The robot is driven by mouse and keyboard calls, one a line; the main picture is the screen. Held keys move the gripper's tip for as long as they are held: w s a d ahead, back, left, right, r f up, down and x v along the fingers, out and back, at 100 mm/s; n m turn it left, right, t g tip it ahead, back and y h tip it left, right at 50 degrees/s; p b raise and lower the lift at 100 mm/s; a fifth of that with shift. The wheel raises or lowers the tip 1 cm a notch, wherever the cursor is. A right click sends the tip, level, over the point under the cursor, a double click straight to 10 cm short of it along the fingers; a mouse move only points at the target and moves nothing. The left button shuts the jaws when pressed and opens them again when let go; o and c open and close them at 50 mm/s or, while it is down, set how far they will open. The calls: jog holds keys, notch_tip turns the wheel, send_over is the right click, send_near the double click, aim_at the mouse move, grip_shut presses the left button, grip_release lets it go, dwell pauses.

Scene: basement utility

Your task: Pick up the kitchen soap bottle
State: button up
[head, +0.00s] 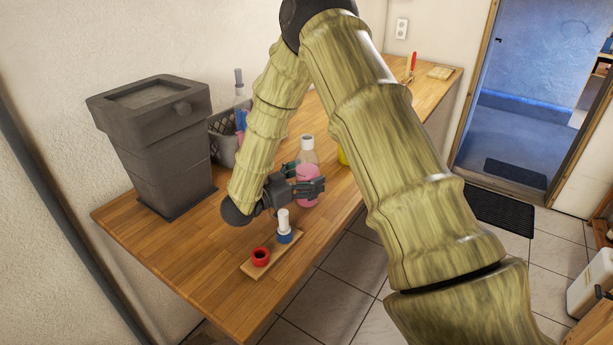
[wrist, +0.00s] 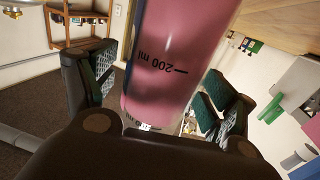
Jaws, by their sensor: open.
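A clear bottle with pink liquid (head: 307,198) stands upright on the wooden worktop. It looks like the kitchen soap bottle, though no name shows. My gripper (head: 304,179) is open at the bottle, with its fingers at mid-height. My arm hides part of the worktop behind the bottle.
A plank (head: 279,256) holds a red ring (head: 261,257) and a blue-and-white piece (head: 284,233) near the front edge. A dark bin (head: 158,150) and a basket (head: 222,141) stand at left. A yellow item (head: 342,155) shows partly behind my arm. The worktop's front left is clear.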

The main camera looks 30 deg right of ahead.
aim_at(307, 145)
jog(key=shift+c, duration=0.3)
jog(key=c, duration=1.4)
jog(key=shift+r+b, duration=1.2)
jog(key=shift+r, duration=3.85)
